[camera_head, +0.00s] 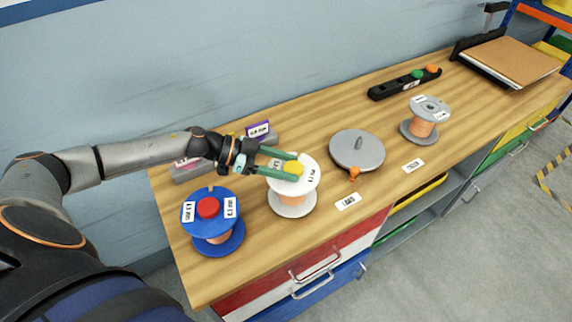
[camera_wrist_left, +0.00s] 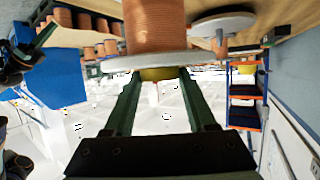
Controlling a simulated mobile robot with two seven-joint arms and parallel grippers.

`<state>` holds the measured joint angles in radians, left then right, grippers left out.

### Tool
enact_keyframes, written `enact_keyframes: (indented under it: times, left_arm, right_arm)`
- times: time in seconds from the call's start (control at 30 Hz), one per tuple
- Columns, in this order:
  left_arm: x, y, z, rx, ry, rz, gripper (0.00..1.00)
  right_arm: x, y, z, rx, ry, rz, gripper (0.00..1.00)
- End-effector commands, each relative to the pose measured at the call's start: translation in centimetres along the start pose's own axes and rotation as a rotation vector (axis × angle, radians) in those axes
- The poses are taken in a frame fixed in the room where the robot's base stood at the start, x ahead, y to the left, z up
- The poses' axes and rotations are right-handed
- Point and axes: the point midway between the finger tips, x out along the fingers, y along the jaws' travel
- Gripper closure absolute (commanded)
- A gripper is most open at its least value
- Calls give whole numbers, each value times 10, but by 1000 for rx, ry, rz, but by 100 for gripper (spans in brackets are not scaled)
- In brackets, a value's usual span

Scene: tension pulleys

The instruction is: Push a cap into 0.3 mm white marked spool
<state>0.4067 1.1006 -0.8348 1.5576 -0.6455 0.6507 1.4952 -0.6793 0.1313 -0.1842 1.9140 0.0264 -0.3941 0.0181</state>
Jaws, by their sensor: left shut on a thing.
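The white-topped spool (camera_head: 276,186) with copper wire and a "0.3 mm" label stands upright on the bench. The yellow cap (camera_head: 294,168) is at the middle of its top flange. My left gripper (camera_head: 290,166) is shut on the cap, its green fingers reaching over the flange from the left. In the left wrist view, upside down, the cap (camera_wrist_left: 158,73) sits between the fingertips against the flange of the spool (camera_wrist_left: 152,27). How deep it sits is hidden. A dark part with a green finger, seemingly my right gripper (camera_wrist_left: 40,38), shows at that view's left edge.
A blue spool (camera_head: 225,245) with a red cap stands close on the left. To the right are a grey disc (camera_head: 357,150) with an orange knob, a grey spool (camera_head: 422,118) and a black holder (camera_head: 404,83) with green and orange caps. Bench is clear between them.

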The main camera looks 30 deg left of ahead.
Motion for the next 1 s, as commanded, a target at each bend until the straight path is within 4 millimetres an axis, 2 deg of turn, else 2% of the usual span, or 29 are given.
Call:
enact_keyframes:
  times: [0.03, 0.27, 0.3, 0.6, 0.87, 1.0]
  left_arm:
    - [1, 3, 8, -6, -13, 4, 96]
    - [1, 4, 10, -6, -15, 5, 96]
    - [1, 4, 10, -6, -15, 5, 41]
    - [1, 4, 10, -6, -15, 8, 9]
    - [1, 5, 10, -5, -15, 11, 9]
    - [-10, 4, 11, -5, -17, 8, 9]
  right_arm:
    - [0, 0, 0, 0, 0, 0, 100]
    - [1, 0, 1, 0, 0, 0, 100]
    - [1, 0, 1, 0, 0, 0, 100]
    - [1, 0, 1, 0, 0, 0, 100]
    - [1, 0, 1, 0, 0, 0, 100]
    - [2, 0, 2, 0, 0, 0, 100]
